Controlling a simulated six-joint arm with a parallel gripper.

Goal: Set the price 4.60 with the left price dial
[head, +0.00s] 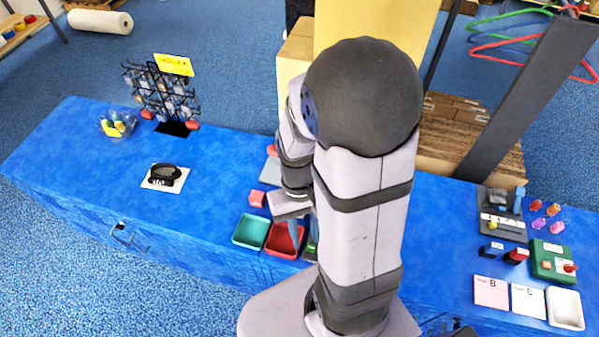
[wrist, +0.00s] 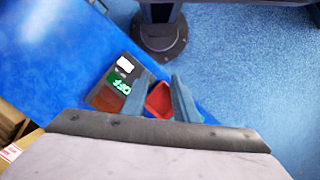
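In the wrist view my gripper (wrist: 160,92) points down with its two blue-grey fingers apart and nothing between their tips. A red tray (wrist: 161,101) shows below, between the fingers. Left of the fingers is a dark panel with a lit green display (wrist: 118,82) and a white patch (wrist: 125,65); its characters appear turned and I cannot read them surely. No price dial can be made out clearly. In the head view my arm covers the middle of the counter and hides the fingertips and most of that panel.
On the blue counter (head: 110,195), a teal tray (head: 250,232) and the red tray (head: 284,239) lie left of my arm. At right are a grey device (head: 502,228), a green box (head: 553,259), white cards and a white tray (head: 565,308). A hook rack (head: 160,92) stands far left.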

